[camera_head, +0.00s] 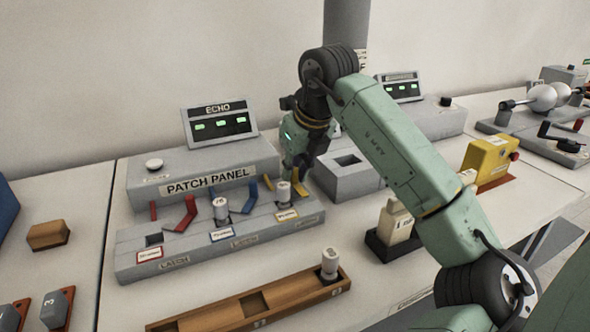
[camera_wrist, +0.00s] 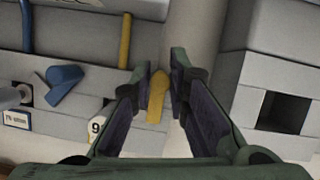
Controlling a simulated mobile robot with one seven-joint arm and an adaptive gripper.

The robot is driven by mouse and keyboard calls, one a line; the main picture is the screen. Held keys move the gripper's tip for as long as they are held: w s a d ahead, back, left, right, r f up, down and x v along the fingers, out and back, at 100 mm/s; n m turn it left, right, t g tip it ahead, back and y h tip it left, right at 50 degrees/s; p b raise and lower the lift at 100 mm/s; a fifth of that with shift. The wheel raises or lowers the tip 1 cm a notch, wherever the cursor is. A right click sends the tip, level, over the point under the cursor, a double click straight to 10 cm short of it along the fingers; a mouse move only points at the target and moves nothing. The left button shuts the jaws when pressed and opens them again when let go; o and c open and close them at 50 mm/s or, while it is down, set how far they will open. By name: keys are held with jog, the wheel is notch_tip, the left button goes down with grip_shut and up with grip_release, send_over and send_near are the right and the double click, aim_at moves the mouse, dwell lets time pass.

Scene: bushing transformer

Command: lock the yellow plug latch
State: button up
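The patch panel (camera_head: 190,190) has red, blue and yellow latch levers. The yellow latch handle (camera_wrist: 157,98) lies between my two fingers in the wrist view, with a visible gap on the right side; I cannot tell whether the left finger touches it. A straight yellow bar (camera_wrist: 125,40) stands just left of the fingers, and also shows in the head view (camera_head: 268,183). A pale plug (camera_head: 284,193) stands upright in the yellow socket; its top shows at the left finger (camera_wrist: 95,128). My gripper (camera_wrist: 160,72) is open and points down at the panel's right end; its fingertips are mostly hidden in the head view.
The blue latch (camera_wrist: 64,82) and a plug (camera_head: 221,208) in the blue socket stand left of my gripper. A grey box with a square opening (camera_head: 346,160) is close on the right. A wooden tray (camera_head: 215,318) holding one plug (camera_head: 329,262) lies in front.

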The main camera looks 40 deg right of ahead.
aim_at(307, 193)
jog(key=o, duration=0.4)
jog(key=shift+r, duration=0.1)
jog(key=v, duration=1.1)
jog(key=shift+s+a+r, duration=0.1)
jog(key=shift+s+r, duration=0.05)
jog(key=shift+r, duration=0.25)
